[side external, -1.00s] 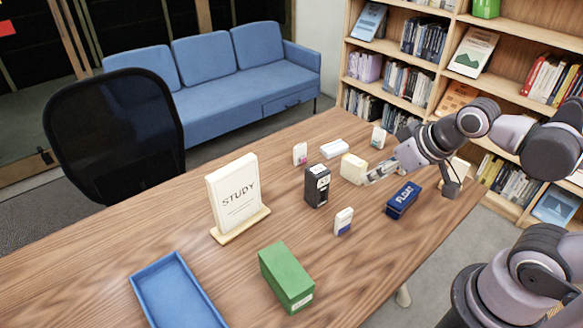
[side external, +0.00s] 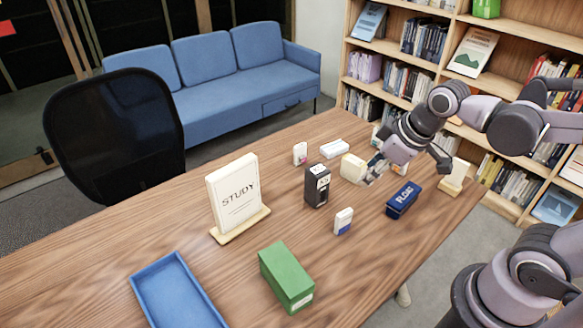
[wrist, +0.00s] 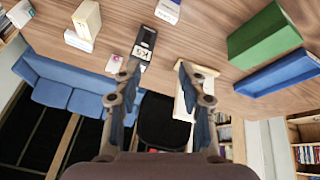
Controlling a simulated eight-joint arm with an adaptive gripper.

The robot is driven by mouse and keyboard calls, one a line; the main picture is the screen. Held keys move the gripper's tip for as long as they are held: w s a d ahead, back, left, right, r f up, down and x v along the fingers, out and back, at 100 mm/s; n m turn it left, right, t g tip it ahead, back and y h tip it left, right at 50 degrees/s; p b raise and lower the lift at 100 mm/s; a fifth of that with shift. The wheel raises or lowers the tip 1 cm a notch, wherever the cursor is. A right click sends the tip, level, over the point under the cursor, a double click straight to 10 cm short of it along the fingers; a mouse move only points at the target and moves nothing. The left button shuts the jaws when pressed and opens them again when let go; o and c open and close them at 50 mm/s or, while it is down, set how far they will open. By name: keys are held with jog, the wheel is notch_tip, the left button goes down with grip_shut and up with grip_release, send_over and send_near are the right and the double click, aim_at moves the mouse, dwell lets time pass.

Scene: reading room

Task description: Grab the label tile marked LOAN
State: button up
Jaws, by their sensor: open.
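No tile in view has a readable LOAN mark. Small white tiles stand on the desk: one with a pink mark (side external: 300,153) at the back, one with a blue base (side external: 343,221) at the front, and one lying flat (side external: 334,149). Another tile (side external: 400,168) is partly hidden behind my gripper. My gripper (side external: 374,171) is open and empty, above the desk close to the cream block (side external: 352,167). In the wrist view, my gripper (wrist: 157,70) has its fingers apart. The pink-marked tile (wrist: 113,63) and blue-based tile (wrist: 168,10) show there.
A black box (side external: 317,186) stands left of my gripper, with the blue FLOAT box (side external: 403,201) to its right. The STUDY sign (side external: 234,195), green box (side external: 287,278) and blue tray (side external: 148,291) are farther left.

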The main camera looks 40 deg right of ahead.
aim_at(345, 212)
jog(key=w+f+n+g, duration=0.1)
jog(key=w+f+n, duration=0.1)
jog(key=f+n, duration=0.1)
jog(key=w+f+n+g, duration=0.1)
jog(key=f+n+g, duration=0.1)
jog(key=n, duration=0.3)
jog(key=w+f+n+g, duration=0.2)
jog(key=f+n, duration=0.1)
jog(key=n, duration=0.1)
jog(key=shift+w+a+f+n, duration=0.25)
jog(key=shift+w+f+n, duration=0.1)
jog(key=shift+n, duration=0.05)
notch_tip(345, 212, down, 4)
jog(key=shift+s+d+f, duration=0.15)
jog(key=shift+f, duration=1.35)
jog(key=shift+s+d+f, duration=0.1)
jog(key=shift+s+f, duration=0.05)
jog(key=shift+f, duration=1.35)
grip_shut()
